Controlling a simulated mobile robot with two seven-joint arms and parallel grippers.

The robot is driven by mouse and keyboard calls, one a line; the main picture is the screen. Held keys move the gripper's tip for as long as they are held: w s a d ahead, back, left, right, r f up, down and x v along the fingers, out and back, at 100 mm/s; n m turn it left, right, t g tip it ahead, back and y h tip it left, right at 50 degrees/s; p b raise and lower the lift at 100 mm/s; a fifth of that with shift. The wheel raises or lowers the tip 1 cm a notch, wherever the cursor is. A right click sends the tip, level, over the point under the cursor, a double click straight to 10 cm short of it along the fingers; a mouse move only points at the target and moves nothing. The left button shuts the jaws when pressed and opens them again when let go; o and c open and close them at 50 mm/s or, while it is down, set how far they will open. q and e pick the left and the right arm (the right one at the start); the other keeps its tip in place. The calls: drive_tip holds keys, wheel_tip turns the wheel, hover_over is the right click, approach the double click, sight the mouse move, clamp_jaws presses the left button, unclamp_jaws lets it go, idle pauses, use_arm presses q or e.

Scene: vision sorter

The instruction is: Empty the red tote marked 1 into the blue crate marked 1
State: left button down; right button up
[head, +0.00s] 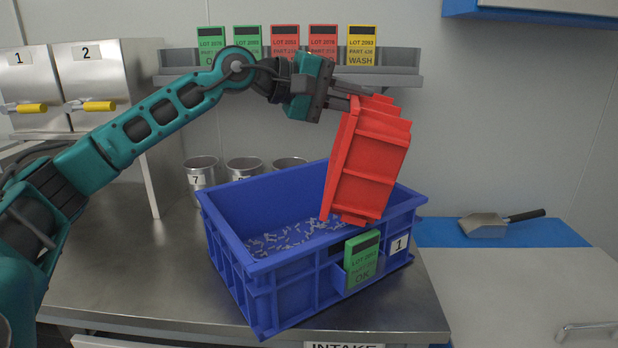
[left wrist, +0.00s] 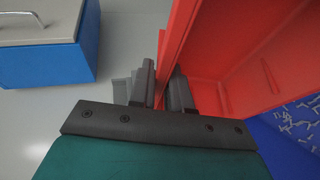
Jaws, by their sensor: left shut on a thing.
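The red tote (head: 368,160) is tipped steeply on end above the right part of the blue crate (head: 290,290), its lower end at the crate's opening. Its number is not visible. My left gripper (head: 350,92) is shut on the tote's upper rim. In the left wrist view the gripper (left wrist: 162,90) has the red tote wall (left wrist: 210,60) between its fingers, and the part of the tote's inside in view looks empty. Many small grey parts (head: 285,238) lie on the crate floor, and they also show in the left wrist view (left wrist: 295,120). The crate bears a label 1 (head: 399,244). My right gripper is not in view.
A green OK card (head: 361,262) sits on the crate's front. Numbered metal cups (head: 201,171) stand behind the crate. A shelf (head: 400,80) with coloured cards is on the wall. A scoop (head: 485,226) lies on a blue mat (head: 545,233) at right. Steel bins (head: 98,80) stand at left.

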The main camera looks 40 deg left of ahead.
sight(389, 112)
use_arm(q)
drive_tip(key=d+p, duration=0.1)
drive_tip(key=w+d+g+p, duration=0.1)
drive_tip(key=p, duration=0.1)
drive_tip(key=shift+w+d+r+m+y, duration=0.1)
drive_tip(key=shift+d+m+y, duration=0.2)
drive_tip(key=shift+y, duration=0.1)
drive_tip(key=shift+w+d+y+p, duration=0.2)
drive_tip(key=shift+d+y+p, duration=0.15)
drive_tip(key=shift+p, duration=0.6)
drive_tip(key=shift+d+r+g+p, duration=0.1)
drive_tip(key=shift+d+g+p, duration=0.2)
drive_tip(key=shift+p, duration=0.25)
drive_tip(key=p, duration=0.1)
drive_tip(key=d+y+p, duration=0.1)
drive_tip(key=p, duration=0.1)
drive_tip(key=shift+w+d+m+g, duration=0.2)
drive_tip(key=shift+w+m+g, duration=0.1)
drive_tip(key=shift+w+g, duration=0.1)
drive_tip(key=w+d+f+m+g+y+p, duration=0.2)
drive_tip(key=w+d+f+g+y+p, duration=0.2)
drive_tip(key=w+d+f+g+y, duration=0.2)
drive_tip(key=shift+w+d+f+y, duration=0.95)
drive_tip(key=shift+d+f+y, duration=0.4)
drive_tip(key=shift+d+y, duration=0.9)
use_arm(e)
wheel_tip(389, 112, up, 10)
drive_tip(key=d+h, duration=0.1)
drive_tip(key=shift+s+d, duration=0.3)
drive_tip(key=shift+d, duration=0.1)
